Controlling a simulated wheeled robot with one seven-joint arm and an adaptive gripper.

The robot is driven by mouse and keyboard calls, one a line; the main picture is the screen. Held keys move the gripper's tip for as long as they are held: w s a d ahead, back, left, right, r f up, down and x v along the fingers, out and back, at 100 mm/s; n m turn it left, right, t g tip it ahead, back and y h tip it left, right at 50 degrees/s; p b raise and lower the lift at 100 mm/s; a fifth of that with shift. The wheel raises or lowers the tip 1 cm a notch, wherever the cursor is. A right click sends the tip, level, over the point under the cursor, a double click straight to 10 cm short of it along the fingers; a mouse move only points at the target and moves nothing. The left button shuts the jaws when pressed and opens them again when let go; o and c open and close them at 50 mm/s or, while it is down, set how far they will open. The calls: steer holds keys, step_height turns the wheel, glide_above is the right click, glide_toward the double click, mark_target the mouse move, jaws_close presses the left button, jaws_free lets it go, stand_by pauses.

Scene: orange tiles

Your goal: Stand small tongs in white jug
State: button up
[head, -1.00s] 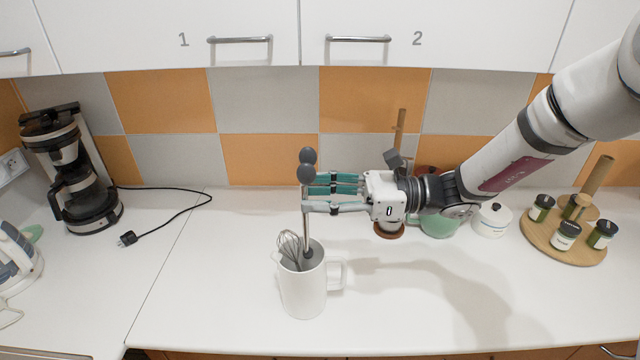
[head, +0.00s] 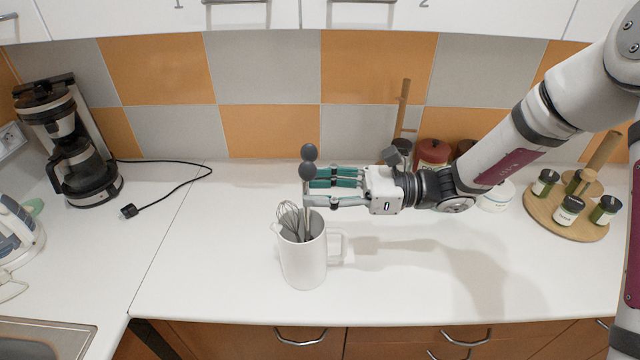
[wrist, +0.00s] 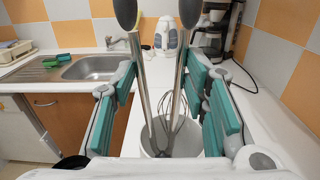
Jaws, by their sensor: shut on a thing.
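The small tongs (head: 306,177), with metal arms and dark grey round ends, stand nearly upright. Their lower part is inside the white jug (head: 303,266), hidden by its wall. The jug stands upright on the counter with its handle to the right. A wire whisk (head: 289,217) also leans in the jug. My gripper (head: 308,191) reaches in from the right above the jug rim and is shut on the tongs below their upper ends. In the wrist view the tongs' arms (wrist: 144,85) run down between my green-padded fingers into the jug (wrist: 198,150), beside the whisk (wrist: 176,115).
A round wooden spice rack (head: 565,221) with several jars stands at the right. A red canister (head: 432,151) stands behind my arm. A coffee maker (head: 72,150) and its black plug (head: 129,210) are at the left. The sink (head: 40,340) is front left. The counter around the jug is clear.

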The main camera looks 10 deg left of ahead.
steer(key=o, duration=1.3)
steer(key=shift+d, duration=0.1)
steer(key=v, duration=1.1)
steer(key=r+p, duration=0.1)
steer(key=r, duration=0.5)
steer(key=r+p, duration=0.1)
steer(key=r, duration=0.3)
steer(key=shift+w+d+p, duration=0.2)
steer(key=shift+d+p, duration=0.15)
